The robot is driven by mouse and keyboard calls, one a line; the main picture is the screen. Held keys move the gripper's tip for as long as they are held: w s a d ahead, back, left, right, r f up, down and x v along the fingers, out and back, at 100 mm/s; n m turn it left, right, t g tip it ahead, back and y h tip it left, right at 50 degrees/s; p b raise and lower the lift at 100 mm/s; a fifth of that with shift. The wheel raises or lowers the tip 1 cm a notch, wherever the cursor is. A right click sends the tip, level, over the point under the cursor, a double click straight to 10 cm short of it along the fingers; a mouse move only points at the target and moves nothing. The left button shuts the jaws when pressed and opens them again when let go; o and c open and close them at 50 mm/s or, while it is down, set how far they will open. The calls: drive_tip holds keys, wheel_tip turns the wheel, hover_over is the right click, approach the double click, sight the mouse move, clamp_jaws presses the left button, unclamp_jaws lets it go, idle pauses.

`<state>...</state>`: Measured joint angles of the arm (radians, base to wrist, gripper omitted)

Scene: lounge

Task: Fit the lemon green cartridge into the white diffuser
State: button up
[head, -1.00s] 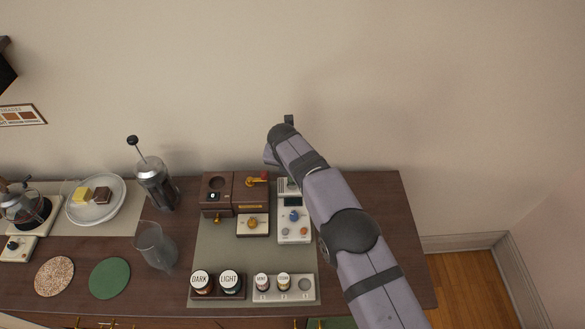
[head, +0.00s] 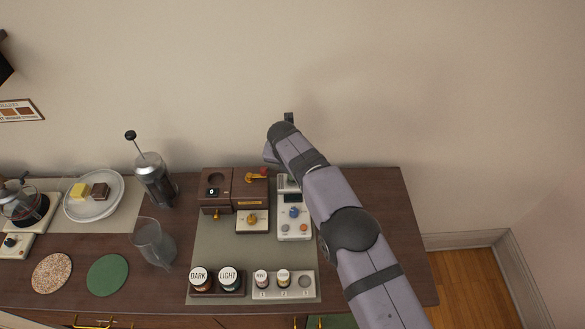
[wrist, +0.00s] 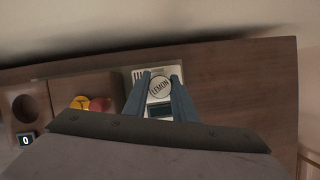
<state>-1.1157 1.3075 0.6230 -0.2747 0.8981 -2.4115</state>
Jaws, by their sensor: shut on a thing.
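My gripper (wrist: 160,92) is shut on the lemon cartridge (wrist: 160,86), whose round pale top reads LEMON in the wrist view. It is over the far end of the white diffuser (wrist: 139,75). I cannot tell whether the cartridge is seated in it or just above it. In the head view my arm hides the gripper and the cartridge. The front of the diffuser (head: 296,230) shows there, with a blue knob (head: 294,212) and small buttons.
A brown wooden machine (head: 218,188) with a red and yellow lever stands left of the diffuser. A white rack (head: 305,283) in front holds two small jars beside an empty round hole. DARK (head: 199,278) and LIGHT (head: 228,279) jars stand left of it.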

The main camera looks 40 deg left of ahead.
drive_tip(key=shift+f+b, duration=0.75)
drive_tip(key=shift+f, duration=0.2)
idle(0.4)
drive_tip(key=o, duration=1.1)
drive_tip(key=shift+s+d+r+p, duration=0.1)
drive_tip(key=shift+s+r+p, duration=0.05)
drive_tip(key=shift+r+p, duration=0.6)
drive_tip(key=p+v, duration=0.5)
drive_tip(key=v, duration=0.1)
drive_tip(key=shift+s+d+f, duration=0.1)
drive_tip(key=shift+s, duration=0.05)
